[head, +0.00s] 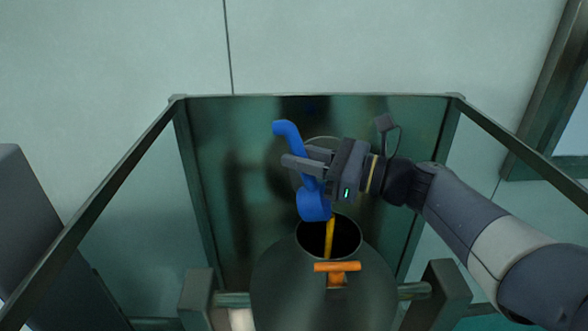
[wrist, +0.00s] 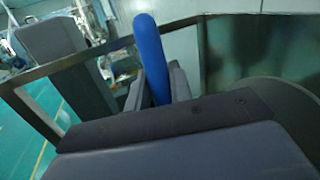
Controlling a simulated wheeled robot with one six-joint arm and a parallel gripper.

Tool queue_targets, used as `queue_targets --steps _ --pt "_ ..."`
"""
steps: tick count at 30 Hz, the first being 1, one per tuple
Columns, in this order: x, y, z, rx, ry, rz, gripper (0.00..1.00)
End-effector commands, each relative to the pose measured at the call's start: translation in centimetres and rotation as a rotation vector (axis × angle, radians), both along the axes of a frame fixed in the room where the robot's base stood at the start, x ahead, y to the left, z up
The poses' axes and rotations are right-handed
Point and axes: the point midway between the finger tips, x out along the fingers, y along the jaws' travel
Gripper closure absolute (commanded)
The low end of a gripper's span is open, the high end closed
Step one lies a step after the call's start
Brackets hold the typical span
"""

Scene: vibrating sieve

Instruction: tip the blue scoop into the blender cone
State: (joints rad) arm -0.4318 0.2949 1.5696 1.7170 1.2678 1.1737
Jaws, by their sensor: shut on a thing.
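The blue scoop (head: 313,204) is held by its handle in my gripper (head: 306,172), which is shut on it. The handle runs up and left, and the bowl hangs at the lower end, just above the back edge of the cone's opening. The blender cone (head: 285,275) is dark grey-green with a round dark mouth on top. Whether the scoop touches the rim, and what is in the bowl, I cannot tell. In the wrist view the blue handle (wrist: 152,58) stands between the two grey fingers (wrist: 158,92); the bowl is hidden there.
An orange handle (head: 337,267) sits at the front of the cone mouth, and a yellow strip (head: 330,237) shows at the mouth. A metal frame (head: 310,96) with posts and rails surrounds the cone. A grey cabinet (head: 30,225) stands at the left.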

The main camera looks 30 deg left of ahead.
Motion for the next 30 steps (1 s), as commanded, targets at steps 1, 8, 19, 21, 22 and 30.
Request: queue_targets --steps 1,8,19,21,22,30 --pt "0.1 -0.3 -0.5 0.021 0.006 -0.001 1.0" --pt "0.5 -1.5 -0.6 0.123 0.036 -0.001 1.0" --pt "0.9 -3.1 -0.3 0.257 0.076 0.0 1.0" --pt "1.0 -3.2 -0.2 0.268 0.079 -0.001 1.0" --pt "1.0 -3.3 -0.2 0.271 0.079 0.0 1.0" --pt "1.0 -3.3 0.0 0.276 0.081 0.0 1.0"
